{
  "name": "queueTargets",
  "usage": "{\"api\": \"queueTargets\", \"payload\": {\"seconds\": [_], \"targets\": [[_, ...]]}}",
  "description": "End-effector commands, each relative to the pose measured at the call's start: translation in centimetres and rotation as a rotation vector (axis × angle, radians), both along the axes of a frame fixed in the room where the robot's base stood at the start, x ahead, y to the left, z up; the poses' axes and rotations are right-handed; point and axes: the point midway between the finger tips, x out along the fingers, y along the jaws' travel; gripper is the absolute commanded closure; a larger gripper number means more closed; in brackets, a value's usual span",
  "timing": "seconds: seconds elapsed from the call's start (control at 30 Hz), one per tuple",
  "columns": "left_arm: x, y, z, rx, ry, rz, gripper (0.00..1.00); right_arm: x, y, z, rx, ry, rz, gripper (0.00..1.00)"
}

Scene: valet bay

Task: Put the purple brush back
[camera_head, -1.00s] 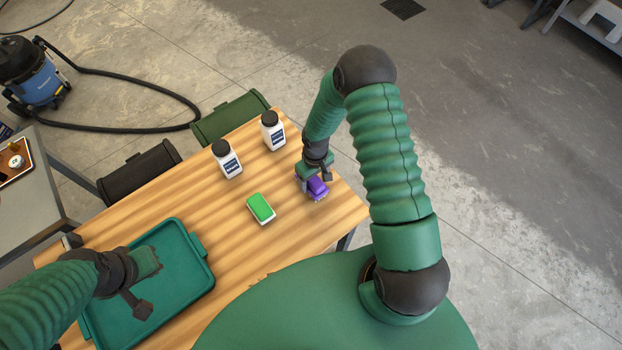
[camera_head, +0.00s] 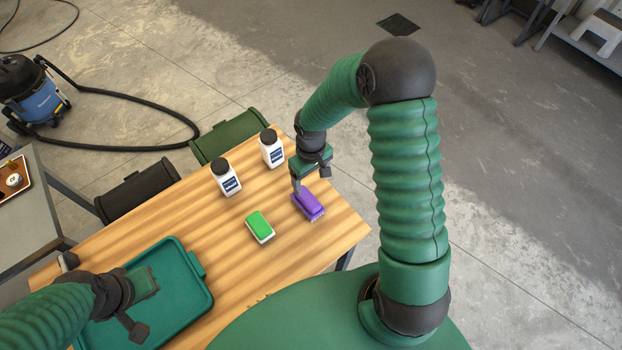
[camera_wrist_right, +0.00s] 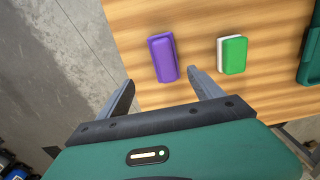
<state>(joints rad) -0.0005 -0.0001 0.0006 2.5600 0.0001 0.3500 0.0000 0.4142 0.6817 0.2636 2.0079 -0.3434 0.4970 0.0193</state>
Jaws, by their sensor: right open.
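The purple brush (camera_head: 308,205) lies on the wooden table near its right end, with pale bristles down. It also shows in the right wrist view (camera_wrist_right: 163,58). My right gripper (camera_head: 311,181) is open and empty, above and just behind the brush in the head view. In the right wrist view its two spread fingers (camera_wrist_right: 160,88) point toward the brush, which lies beyond the tips and apart from them. My left gripper (camera_head: 146,304) hangs over the green tray (camera_head: 200,300); its fingers are too unclear to tell open from shut.
A green-topped brush or sponge (camera_head: 259,225) lies left of the purple brush. Two white bottles with black caps, a left one (camera_head: 227,180) and a right one (camera_head: 272,151), stand behind. A green bin (camera_head: 228,135) and a black bin (camera_head: 138,194) adjoin the table's far edge.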

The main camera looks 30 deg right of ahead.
Motion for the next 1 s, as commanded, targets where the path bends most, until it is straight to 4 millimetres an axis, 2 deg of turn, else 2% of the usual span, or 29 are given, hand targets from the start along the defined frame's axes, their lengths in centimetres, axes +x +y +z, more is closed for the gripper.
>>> {"api": "queueTargets", "payload": {"seconds": [0.1,0.23,0.3,0.4,0.53,1.0], "targets": [[0.0,0.0,0.0,0.000,0.000,0.001,1.00,-1.2,1.7,3.2,-0.026,-0.035,0.009,0.24],[0.0,0.0,0.0,0.000,0.000,0.001,1.00,-4.7,4.4,8.0,-0.042,-0.120,-0.015,0.24],[0.0,0.0,0.0,0.000,0.000,0.001,1.00,-6.6,5.6,9.8,-0.030,-0.169,-0.039,0.24],[0.0,0.0,0.0,0.000,0.000,0.001,1.00,-8.6,6.8,11.2,-0.007,-0.217,-0.065,0.24],[0.0,0.0,0.0,0.000,0.000,0.001,1.00,-9.3,7.0,11.5,0.009,-0.234,-0.084,0.24],[0.0,0.0,0.0,0.000,0.000,0.001,1.00,-9.3,7.3,11.6,0.005,-0.232,-0.082,0.24]]}}
